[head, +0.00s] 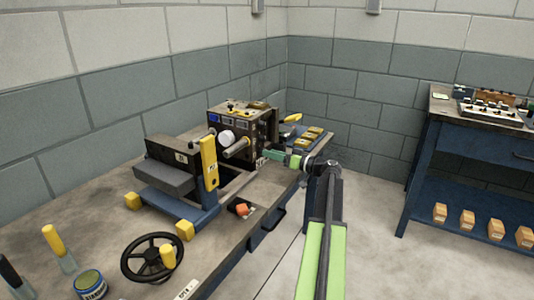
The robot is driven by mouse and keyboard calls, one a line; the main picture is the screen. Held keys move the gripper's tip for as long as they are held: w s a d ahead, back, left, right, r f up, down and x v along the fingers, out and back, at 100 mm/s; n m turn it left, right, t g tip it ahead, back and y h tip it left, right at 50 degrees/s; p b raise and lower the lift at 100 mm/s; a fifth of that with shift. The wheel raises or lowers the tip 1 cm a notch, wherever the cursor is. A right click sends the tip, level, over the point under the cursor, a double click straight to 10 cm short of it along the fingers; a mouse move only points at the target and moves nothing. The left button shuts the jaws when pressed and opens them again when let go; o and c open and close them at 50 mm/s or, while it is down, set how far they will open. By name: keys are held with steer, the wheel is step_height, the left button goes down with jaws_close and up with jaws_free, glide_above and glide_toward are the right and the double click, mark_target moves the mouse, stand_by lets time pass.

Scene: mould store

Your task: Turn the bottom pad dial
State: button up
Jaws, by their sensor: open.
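The dark machine box (248,118) stands on the workbench toward the back corner. Its front panel has a blue display (215,118), small grey displays, a pale round part (226,137) and a tan cylinder (237,147) sticking out. I cannot pick out for sure which part is the bottom pad dial; markings are too small to read, and the lower panel is partly hidden. My gripper (262,158) points left, close to the lower right of the panel. It is open, with nothing seen between its fingers. I cannot tell whether it touches the panel.
A grey block press with a yellow lever (209,163) stands left of my gripper. A black handwheel (152,257), a red-orange knob (241,210) and a tin (90,284) are nearer. A blue tray (292,142) with yellow pieces lies behind my gripper. Floor at right is clear.

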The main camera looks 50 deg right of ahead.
steer(key=shift+x, duration=1.35)
steer(key=shift+c, duration=0.3)
